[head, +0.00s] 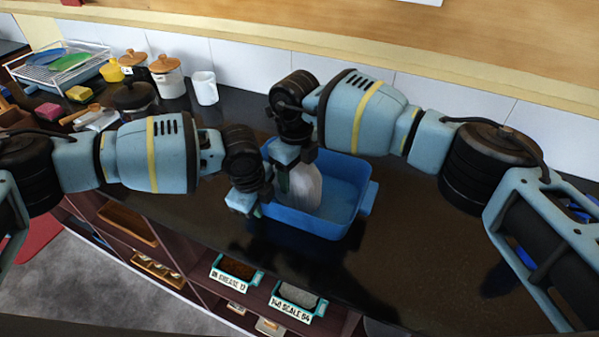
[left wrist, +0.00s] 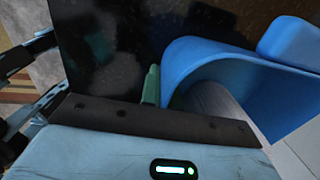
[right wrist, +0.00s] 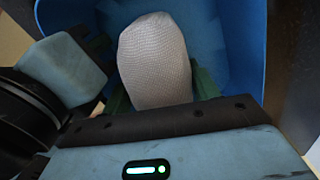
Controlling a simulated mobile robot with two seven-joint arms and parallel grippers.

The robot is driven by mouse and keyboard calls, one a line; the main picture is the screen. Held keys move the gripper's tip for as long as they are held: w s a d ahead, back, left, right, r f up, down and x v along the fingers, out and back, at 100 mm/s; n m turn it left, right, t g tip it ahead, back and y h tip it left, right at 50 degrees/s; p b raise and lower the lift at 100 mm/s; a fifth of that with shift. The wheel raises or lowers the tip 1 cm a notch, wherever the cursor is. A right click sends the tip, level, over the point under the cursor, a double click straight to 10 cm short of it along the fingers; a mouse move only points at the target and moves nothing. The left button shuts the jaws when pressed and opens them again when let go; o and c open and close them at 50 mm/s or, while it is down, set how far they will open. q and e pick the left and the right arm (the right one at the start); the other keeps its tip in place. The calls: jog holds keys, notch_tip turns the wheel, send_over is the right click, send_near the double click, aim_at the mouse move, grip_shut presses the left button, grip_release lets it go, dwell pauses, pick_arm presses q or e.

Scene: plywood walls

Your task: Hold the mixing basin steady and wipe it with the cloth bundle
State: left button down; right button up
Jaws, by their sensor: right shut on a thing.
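The blue mixing basin (head: 347,180) stands on the dark counter. The cloth bundle (right wrist: 155,62), pale and woven, is upright inside it; it also shows in the head view (head: 305,186). My right gripper (right wrist: 161,92) points down into the basin, its green fingers either side of the bundle and shut on it. My left gripper (head: 243,203) is at the basin's near left corner. In the left wrist view one green finger (left wrist: 151,86) is outside, right beside the basin wall (left wrist: 205,55). The other finger is hidden, so its grip on the wall cannot be made out.
A white mug (head: 205,88), lidded jars (head: 167,76) and a dish rack (head: 62,66) stand at the back left. Sponges (head: 80,93) lie nearby. Labelled bins (head: 236,270) sit on a shelf below the front edge. The counter right of the basin (head: 420,235) is clear.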

pick_arm(q)
jog(key=shift+d+r, duration=0.1)
pick_arm(e)
jog(key=shift+f, duration=0.2)
jog(key=shift+w+d+r, duration=0.1)
jog(key=shift+w+d, duration=0.3)
jog(key=shift+w, duration=0.45)
jog(key=shift+w+d, duration=0.35)
jog(key=shift+w, duration=0.45)
jog(key=shift+r, duration=0.1)
jog(key=shift+s+a+r, duration=0.1)
jog(key=shift+s+a, duration=0.3)
jog(key=shift+s, duration=0.45)
jog(key=shift+s+a, duration=0.35)
jog(key=shift+s, duration=0.45)
jog(key=shift+r, duration=0.1)
jog(key=shift+r, duration=2.95)
jog(key=shift+r, duration=0.1)
